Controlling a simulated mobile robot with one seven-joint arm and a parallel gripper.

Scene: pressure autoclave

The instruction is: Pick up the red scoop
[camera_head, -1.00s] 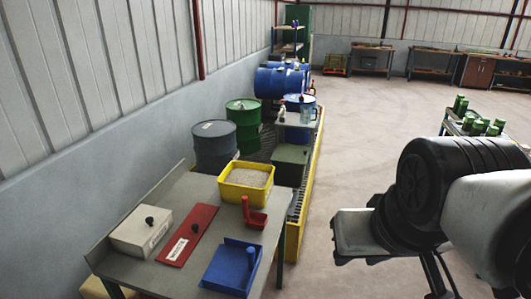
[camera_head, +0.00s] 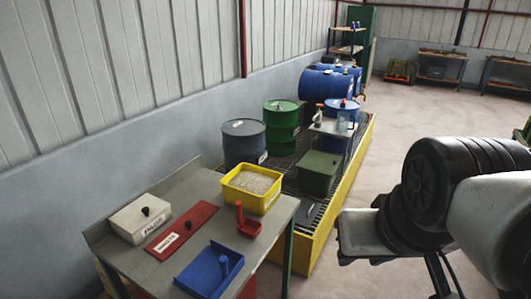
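The red scoop (camera_head: 248,224) is on the grey metal table (camera_head: 187,193) near its right edge. Its handle stands upright and its shallow pan faces right. It sits in front of the yellow bin and behind the blue dustpan-like tray. My arm fills the right side of the view, well to the right of the table and apart from the scoop. My gripper's fingertips are not clearly visible.
A yellow bin of granular material (camera_head: 252,188), a blue tray with an upright handle (camera_head: 209,272), a red labelled plate (camera_head: 181,230) and a white box with a black knob (camera_head: 139,219) share the table. Drums stand on a yellow-edged grate (camera_head: 322,229) behind. Open floor lies right.

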